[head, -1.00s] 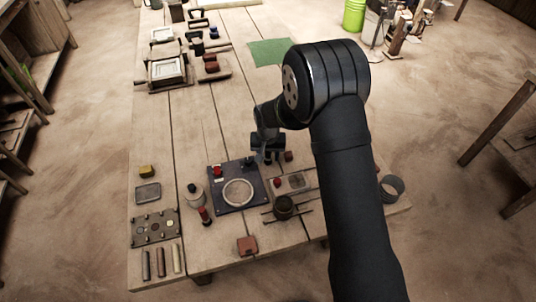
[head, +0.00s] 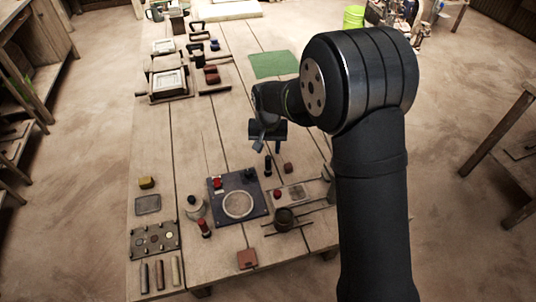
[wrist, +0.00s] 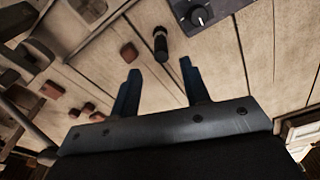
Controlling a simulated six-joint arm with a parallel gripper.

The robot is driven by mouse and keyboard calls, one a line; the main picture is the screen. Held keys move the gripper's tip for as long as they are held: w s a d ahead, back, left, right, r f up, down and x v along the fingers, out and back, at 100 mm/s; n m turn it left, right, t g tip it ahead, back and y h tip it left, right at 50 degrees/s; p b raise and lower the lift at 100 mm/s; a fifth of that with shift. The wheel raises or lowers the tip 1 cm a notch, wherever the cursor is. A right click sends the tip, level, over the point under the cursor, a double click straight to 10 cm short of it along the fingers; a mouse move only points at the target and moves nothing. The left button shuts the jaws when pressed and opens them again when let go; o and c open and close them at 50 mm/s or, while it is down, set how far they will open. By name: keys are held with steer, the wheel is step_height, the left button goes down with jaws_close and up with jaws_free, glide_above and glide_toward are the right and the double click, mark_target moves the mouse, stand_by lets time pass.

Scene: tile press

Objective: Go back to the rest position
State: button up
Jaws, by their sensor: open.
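My gripper (head: 264,148) hangs above the wooden table (head: 222,130), behind the dark plate with the round disc. In the wrist view its two fingers (wrist: 160,95) are apart with nothing between them. A small black cylinder (head: 267,165) stands on the table below the gripper; it also shows beyond the fingertips in the wrist view (wrist: 160,43). A small reddish block (head: 289,168) lies to the right of it.
The dark plate (head: 215,208) carries a round disc and a red knob. A green mat (head: 273,65) lies farther back. The table's middle left is clear.

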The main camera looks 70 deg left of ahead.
mark_target(268, 158)
steer(key=shift+r, duration=0.45)
steer(key=f, duration=1.1)
steer(key=shift+w+a+f, duration=0.1)
steer(key=shift+a+f, duration=0.25)
steer(key=shift+f, duration=0.05)
steer(key=shift+a, duration=0.1)
steer(key=shift+r, duration=1.75)
